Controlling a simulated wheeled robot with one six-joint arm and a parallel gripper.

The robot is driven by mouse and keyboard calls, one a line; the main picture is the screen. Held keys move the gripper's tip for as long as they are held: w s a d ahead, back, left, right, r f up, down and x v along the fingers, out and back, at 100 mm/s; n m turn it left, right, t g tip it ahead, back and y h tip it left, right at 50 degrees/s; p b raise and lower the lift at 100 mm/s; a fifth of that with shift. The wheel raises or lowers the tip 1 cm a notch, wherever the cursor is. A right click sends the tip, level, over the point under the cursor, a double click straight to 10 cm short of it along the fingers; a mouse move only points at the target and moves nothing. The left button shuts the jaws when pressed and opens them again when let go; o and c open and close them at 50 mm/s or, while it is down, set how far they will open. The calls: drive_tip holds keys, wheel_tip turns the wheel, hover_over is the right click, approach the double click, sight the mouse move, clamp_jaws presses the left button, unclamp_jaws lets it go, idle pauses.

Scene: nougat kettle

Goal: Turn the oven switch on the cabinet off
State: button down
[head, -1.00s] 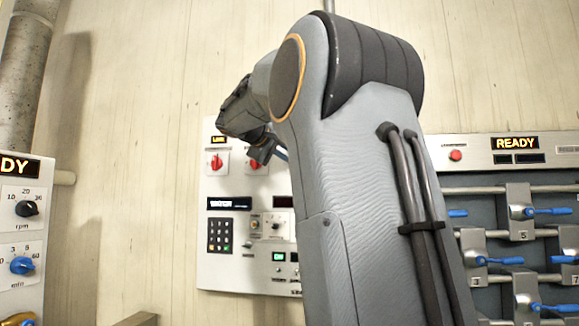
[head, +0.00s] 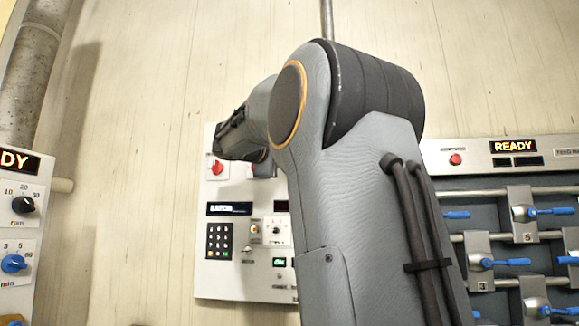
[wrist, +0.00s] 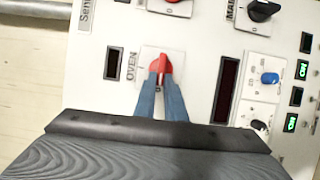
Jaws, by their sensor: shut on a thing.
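The oven switch (wrist: 164,64) is a red rotary knob on a white square plate, beside an OVEN label in the wrist view. My gripper (wrist: 162,86) has its blue fingers closed on the knob's handle, which stands nearly upright in that picture. The small display (wrist: 115,63) by the label is dark. In the head view the cabinet (head: 232,276) is a white wall panel. My gripper end (head: 263,168) is at its upper part, and my arm hides the oven switch there.
Another red knob (head: 216,168) shows left of my gripper, above a keypad (head: 218,240). In the wrist view a further red knob (wrist: 176,6) and a black knob (wrist: 262,10) are near. A READY panel with blue levers (head: 455,215) stands at right.

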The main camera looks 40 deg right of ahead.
idle(0.3)
drive_tip(key=c, duration=1.8)
unclamp_jaws()
drive_tip(key=b+v, duration=0.1)
drive_tip(key=v, duration=0.6)
drive_tip(key=shift+a+b, duration=0.3)
drive_tip(key=shift+a, duration=0.1)
